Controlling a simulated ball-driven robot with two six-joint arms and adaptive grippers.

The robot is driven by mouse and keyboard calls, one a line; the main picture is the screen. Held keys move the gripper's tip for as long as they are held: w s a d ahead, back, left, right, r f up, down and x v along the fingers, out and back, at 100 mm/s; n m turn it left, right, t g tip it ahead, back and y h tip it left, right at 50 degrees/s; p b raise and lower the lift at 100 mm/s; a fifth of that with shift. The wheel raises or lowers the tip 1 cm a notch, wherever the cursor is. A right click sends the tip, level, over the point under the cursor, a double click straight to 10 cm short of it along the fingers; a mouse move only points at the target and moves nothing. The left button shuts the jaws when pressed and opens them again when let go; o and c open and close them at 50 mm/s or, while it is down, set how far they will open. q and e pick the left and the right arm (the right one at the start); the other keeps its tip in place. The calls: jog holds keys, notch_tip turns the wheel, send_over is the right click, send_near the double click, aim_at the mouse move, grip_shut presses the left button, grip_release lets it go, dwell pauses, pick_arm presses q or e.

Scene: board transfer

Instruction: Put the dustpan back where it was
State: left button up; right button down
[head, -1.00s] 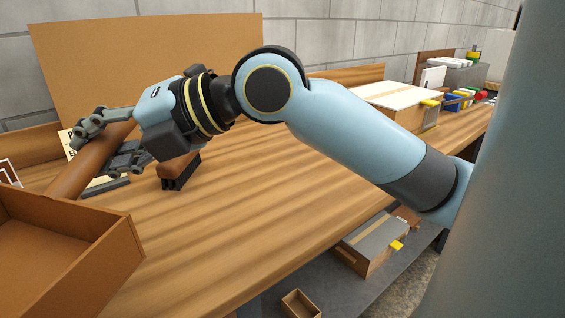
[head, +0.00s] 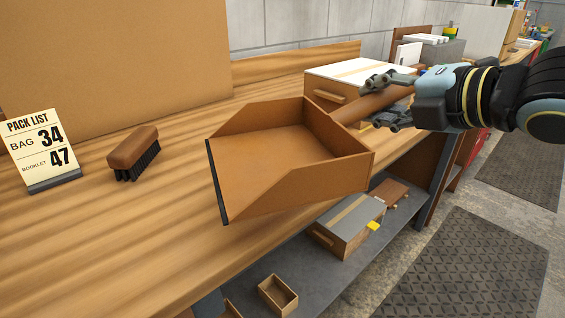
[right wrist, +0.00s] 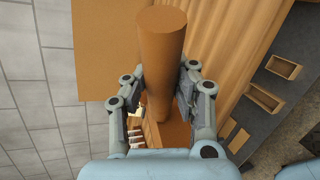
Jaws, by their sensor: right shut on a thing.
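The brown dustpan (head: 275,148) is in the middle of the head view, its pan open toward the left, above the bench's front edge. Its handle (head: 372,103) runs up to the right into my right gripper (head: 388,98). My right gripper is shut on the handle. In the right wrist view the handle (right wrist: 160,60) stands between the two fingers of the gripper (right wrist: 163,100). My left gripper is not in view.
A brush (head: 133,150) and a pack list sign (head: 42,150) stand on the bench (head: 90,235) at left. A white-topped box (head: 350,72) is behind the dustpan. Boxes, including a grey-topped one (head: 348,225), lie on the lower shelf. The bench's middle is clear.

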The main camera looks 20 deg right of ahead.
jog(key=shift+w+a+f+b, duration=0.45)
jog(key=shift+w+a+f, duration=0.15)
jog(key=shift+w+f, duration=1.15)
jog(key=shift+w+a+f+b, duration=0.45)
jog(key=shift+w+a+f, duration=0.1)
jog(key=shift+w+f, duration=1.1)
jog(key=shift+w+a+f+b, duration=0.45)
jog(key=shift+w+a+f, duration=0.15)
jog(key=shift+w+f, duration=1.15)
jog(key=shift+s+f, duration=0.1)
jog(key=c, duration=1.1)
grip_release()
